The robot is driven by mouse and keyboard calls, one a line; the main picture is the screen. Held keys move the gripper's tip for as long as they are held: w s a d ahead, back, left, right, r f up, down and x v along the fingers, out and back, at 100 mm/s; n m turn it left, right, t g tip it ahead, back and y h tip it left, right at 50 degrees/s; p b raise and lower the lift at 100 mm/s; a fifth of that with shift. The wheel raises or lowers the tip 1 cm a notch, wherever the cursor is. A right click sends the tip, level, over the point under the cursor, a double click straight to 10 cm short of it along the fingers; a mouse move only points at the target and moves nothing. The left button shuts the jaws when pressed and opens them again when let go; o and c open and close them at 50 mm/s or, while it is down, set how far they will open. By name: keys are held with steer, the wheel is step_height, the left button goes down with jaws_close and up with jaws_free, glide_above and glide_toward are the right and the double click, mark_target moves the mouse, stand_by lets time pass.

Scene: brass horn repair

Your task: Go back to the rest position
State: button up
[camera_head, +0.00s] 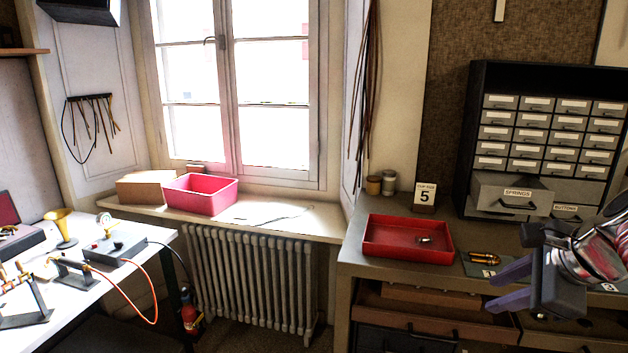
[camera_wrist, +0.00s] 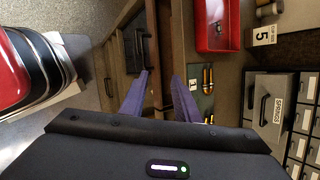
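My gripper (camera_head: 494,290) is at the right of the head view, in front of the right bench. Its two purple fingers are apart with nothing between them. In the wrist view the fingers (camera_wrist: 163,78) point towards the bench's front, with a gap between the tips. The red tray (camera_head: 380,255) lies on the bench left of my gripper with a small metallic piece (camera_head: 424,240) in it; the tray also shows in the wrist view (camera_wrist: 234,42). Brass pieces (camera_head: 485,257) lie on a dark mat just behind my gripper.
A drawer cabinet (camera_head: 475,120) stands behind; its SPRINGS drawer (camera_head: 513,193) juts out above the bench. A number 5 card (camera_head: 425,196) stands behind the tray. An open drawer (camera_head: 425,320) shows under the bench top. A white table (camera_head: 75,312) with instruments is at left, a radiator (camera_head: 255,275) between.

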steer(key=s+a+f+n, duration=0.6)
steer(key=a+n, duration=0.2)
steer(key=n, duration=0.3)
steer(key=s+a+f+n+g+h, duration=0.1)
steer(key=s+a+f+n, duration=0.4)
steer(key=a+n, duration=0.3)
steer(key=n, duration=0.3)
steer(key=shift+s+a+f+n+g+h, duration=0.3)
steer(key=shift+s+a+f+n, duration=0.05)
steer(key=shift+a+n, duration=0.05)
